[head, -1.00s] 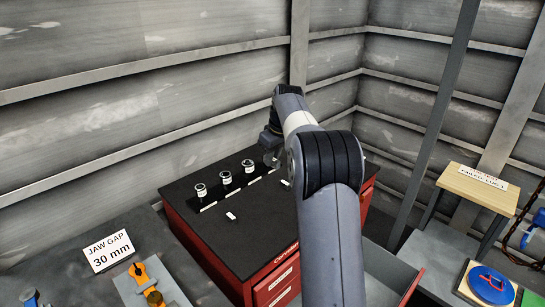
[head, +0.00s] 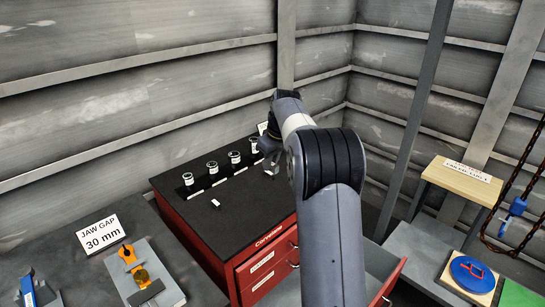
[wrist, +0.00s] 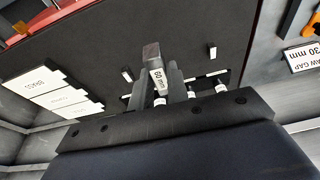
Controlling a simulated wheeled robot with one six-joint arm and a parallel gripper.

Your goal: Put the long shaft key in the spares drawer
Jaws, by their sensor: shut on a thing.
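My gripper (wrist: 160,92) is shut on a grey bar-shaped key (wrist: 151,54) with a white tag that seems to read 60 mm. The key sticks out past the fingertips, over the dark top of the red cabinet (head: 225,225). In the head view my gripper (head: 270,143) is partly behind my arm, above the back right of that top, and I cannot make out the held key there. An open drawer with a grey inside (head: 378,262) and red front (head: 388,284) shows right of my arm. Its label is not visible.
Two small tagged pieces (wrist: 127,74) (wrist: 212,53) lie on the cabinet top. Several small labelled pots (head: 212,170) stand in a row at its back. White cards (wrist: 60,92) show at left in the wrist view. A bench with a JAW GAP 30 mm sign (head: 102,233) is at left.

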